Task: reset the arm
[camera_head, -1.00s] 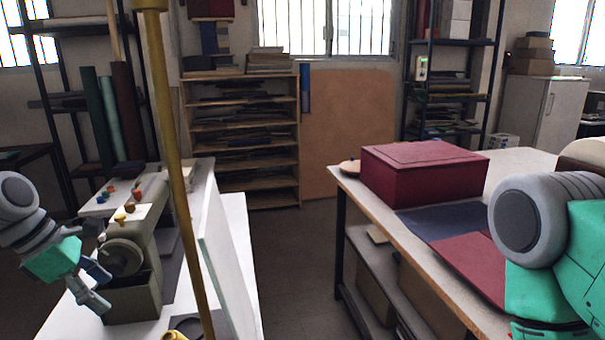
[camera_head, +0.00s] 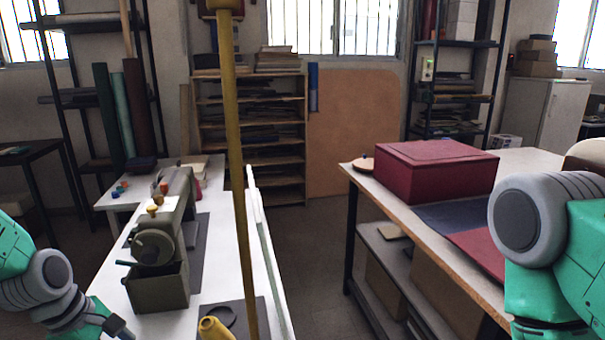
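My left arm comes in at the lower left, over the near left side of the white table (camera_head: 150,300). Only a dark part near its end, my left gripper (camera_head: 118,327), shows at the bottom edge, and its fingers cannot be made out. My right arm, grey and green, fills the right edge of the view above the right table (camera_head: 385,205). My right gripper is out of the frame.
An olive machine with a box (camera_head: 160,287) stands on the white table near my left arm. A dark red box (camera_head: 437,168) sits on the right table. Open floor (camera_head: 315,250) lies between the tables.

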